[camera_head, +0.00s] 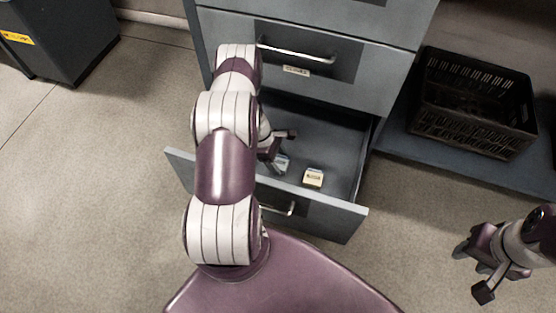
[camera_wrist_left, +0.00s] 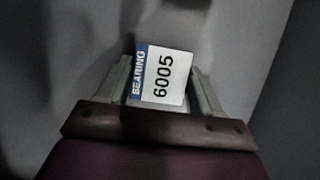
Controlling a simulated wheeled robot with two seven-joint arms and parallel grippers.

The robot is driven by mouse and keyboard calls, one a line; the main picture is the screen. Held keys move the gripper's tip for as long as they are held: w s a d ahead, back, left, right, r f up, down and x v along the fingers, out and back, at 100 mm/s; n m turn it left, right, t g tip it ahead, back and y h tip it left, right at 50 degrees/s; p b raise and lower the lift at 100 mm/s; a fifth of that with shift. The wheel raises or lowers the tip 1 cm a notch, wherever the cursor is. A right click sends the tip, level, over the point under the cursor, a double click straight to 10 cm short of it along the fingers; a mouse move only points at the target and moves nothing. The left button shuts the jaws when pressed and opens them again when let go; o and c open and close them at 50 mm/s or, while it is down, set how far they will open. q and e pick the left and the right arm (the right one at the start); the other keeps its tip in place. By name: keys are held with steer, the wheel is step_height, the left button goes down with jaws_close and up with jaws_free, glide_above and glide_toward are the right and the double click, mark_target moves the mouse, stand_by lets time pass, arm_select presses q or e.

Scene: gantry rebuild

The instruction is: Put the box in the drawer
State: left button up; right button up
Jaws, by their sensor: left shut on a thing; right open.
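The drawer (camera_head: 334,216) is pulled open in the lower part of the grey cabinet. A small white and blue box (camera_head: 281,164) is at my left gripper (camera_head: 277,155), inside the drawer's opening. In the left wrist view this box (camera_wrist_left: 162,76) reads "BEARING 6005" and sits between the two fingers of my left gripper (camera_wrist_left: 165,88), which is shut on it. I cannot tell whether the box touches the drawer floor. A second small box (camera_head: 313,178), cream and white, lies in the drawer to the right. My right gripper (camera_head: 474,273) is open and empty at the far right.
A closed drawer (camera_head: 320,85) with a label and bar handle is above the open one. A black crate (camera_head: 470,125) stands on a low grey shelf at the right. A dark cabinet (camera_head: 62,40) is at upper left. The floor between is clear.

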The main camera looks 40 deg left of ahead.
arm_select(q)
steer(key=shift+f, duration=0.25)
steer(key=o, duration=1.1)
steer(key=shift+r, duration=0.1)
steer(key=shift+o, duration=0.2)
